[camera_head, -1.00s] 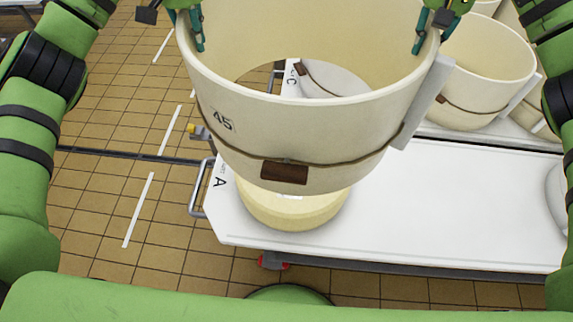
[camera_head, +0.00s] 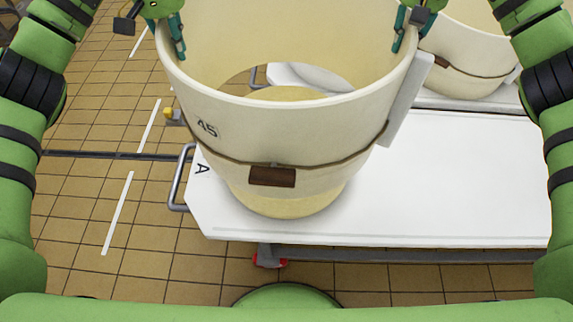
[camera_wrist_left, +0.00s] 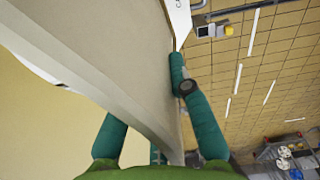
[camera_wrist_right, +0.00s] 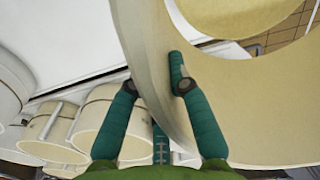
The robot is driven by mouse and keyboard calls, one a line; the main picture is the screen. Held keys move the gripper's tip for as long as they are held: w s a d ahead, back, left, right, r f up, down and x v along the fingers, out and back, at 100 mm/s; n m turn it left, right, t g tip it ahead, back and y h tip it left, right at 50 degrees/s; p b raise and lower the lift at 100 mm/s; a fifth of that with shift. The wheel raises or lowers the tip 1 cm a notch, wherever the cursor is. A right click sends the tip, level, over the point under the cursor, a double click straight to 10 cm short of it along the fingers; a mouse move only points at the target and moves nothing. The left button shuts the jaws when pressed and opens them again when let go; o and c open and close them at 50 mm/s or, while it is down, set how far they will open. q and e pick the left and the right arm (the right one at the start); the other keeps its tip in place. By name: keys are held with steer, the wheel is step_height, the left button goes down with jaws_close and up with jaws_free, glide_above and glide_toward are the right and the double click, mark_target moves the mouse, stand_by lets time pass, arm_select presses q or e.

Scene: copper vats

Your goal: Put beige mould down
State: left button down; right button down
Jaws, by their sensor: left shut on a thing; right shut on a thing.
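The beige mould (camera_head: 225,160), a large open ring marked 45 with a brown patch, hangs upright between my grippers. My left gripper (camera_head: 176,34) is shut on its left rim and my right gripper (camera_head: 404,30) on its right rim. In the left wrist view the mould wall (camera_wrist_left: 120,70) runs between the fingers; the right wrist view shows the same wall (camera_wrist_right: 150,70). A pale yellow cheese wheel (camera_head: 290,208) on the white table (camera_head: 460,180) shows below the mould. Whether the mould's lower edge is around it or just above it, I cannot tell.
Another beige mould (camera_head: 455,65) stands behind on the right, on a second white surface. The table is bare to the right of the held mould. A metal handle (camera_head: 178,180) juts from the table's left end. Tiled floor (camera_head: 75,205) lies to the left.

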stand_by(0.3)
